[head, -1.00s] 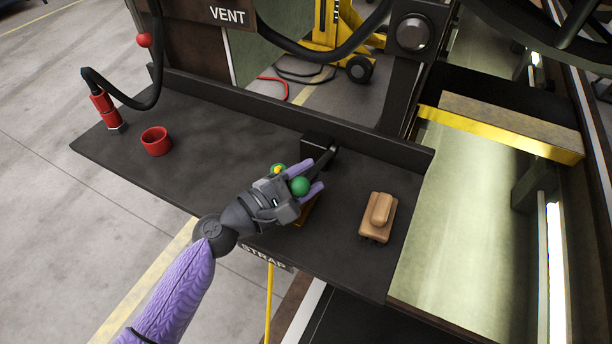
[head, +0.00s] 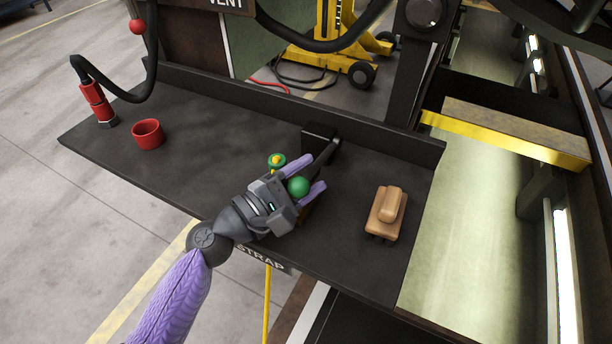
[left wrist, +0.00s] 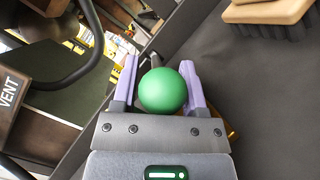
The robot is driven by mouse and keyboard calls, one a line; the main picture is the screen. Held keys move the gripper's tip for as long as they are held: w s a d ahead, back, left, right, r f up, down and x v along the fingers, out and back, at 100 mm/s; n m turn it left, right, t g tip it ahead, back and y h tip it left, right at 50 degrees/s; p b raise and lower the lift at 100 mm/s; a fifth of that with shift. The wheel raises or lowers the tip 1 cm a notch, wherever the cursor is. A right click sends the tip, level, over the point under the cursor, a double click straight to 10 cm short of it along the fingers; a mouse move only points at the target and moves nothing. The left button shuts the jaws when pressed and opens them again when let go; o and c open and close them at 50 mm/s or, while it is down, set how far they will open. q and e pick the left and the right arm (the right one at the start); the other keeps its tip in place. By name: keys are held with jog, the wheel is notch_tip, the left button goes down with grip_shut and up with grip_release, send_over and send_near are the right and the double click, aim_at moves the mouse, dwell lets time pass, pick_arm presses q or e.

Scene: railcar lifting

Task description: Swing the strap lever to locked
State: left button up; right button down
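The strap lever is a dark arm (head: 326,153) running from a black block (head: 320,139) on the dark shelf to a green ball knob (head: 298,187). My left gripper (head: 306,177) has its two purple fingers on either side of the knob, close against it, and looks shut on it. In the left wrist view the green knob (left wrist: 162,90) sits between the fingers. A green disc with a yellow centre (head: 277,160) lies just beyond the gripper. The STRAP label (head: 262,258) is on the shelf's front edge, partly covered by my arm. My right gripper is not in view.
A wooden brush (head: 387,212) lies on the shelf to the right of the gripper. A red cup (head: 148,134) and a red hose handle (head: 97,104) are at the left. A raised rim (head: 230,100) bounds the shelf's back. The left-middle shelf is clear.

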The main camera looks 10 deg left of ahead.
pick_arm(q)
jog(key=b+v, duration=0.1)
jog(key=v, duration=0.3)
jog(key=b+v, duration=0.1)
jog(key=v, duration=0.4)
jog(key=shift+f, duration=0.2)
jog(key=shift+s+a+b, duration=0.3)
jog(key=shift+s, duration=0.05)
jog(key=shift+r, duration=0.1)
